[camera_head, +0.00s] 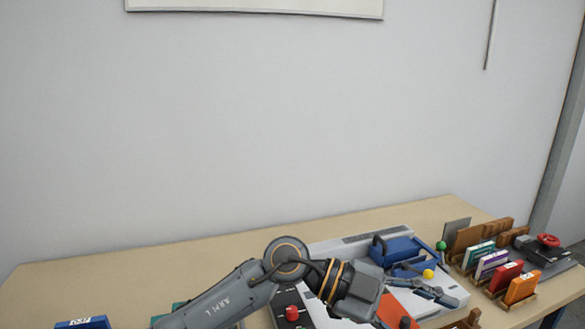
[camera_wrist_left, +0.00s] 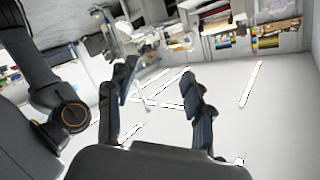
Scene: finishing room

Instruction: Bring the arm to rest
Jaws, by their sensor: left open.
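My left arm (camera_head: 235,294) comes in from the lower left of the head view and reaches right, over the workbench. Its gripper (camera_head: 437,292) points to the right above the grey-white panel with a blue device. In the left wrist view the two dark fingers of the left gripper (camera_wrist_left: 162,85) stand apart with nothing between them. Beyond them is pale floor with white lines. My right gripper is in neither view.
The wooden workbench (camera_head: 150,262) stands against a plain wall. A blue device (camera_head: 398,250), a red knob (camera_head: 292,313), a yellow knob (camera_head: 429,274) and a green knob (camera_head: 441,246) sit near the arm. Coloured cards, including an orange one (camera_head: 522,287), stand in holders at right. The bench's left part is mostly clear.

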